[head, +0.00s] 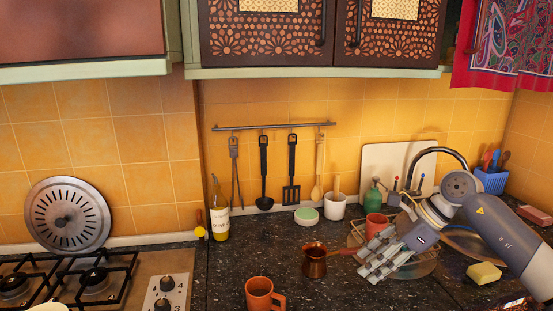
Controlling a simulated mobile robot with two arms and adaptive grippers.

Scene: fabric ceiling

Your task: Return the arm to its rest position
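My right arm comes in from the right, over the sink area. Its gripper (366,258) is low over the counter, with its fingers pointing left and spread apart. Nothing shows between them. A copper coffee pot (314,264) stands upright on the counter just left of the fingertips, its handle pointing toward them. Whether the handle touches a finger cannot be told. My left gripper is not in view.
An orange mug (262,294) stands at the front of the dark counter (230,266). A red cup (375,224) and dish rack (418,268) are beside and behind my gripper. A yellow sponge (484,273) lies under my forearm. A gas stove (95,283) is at left.

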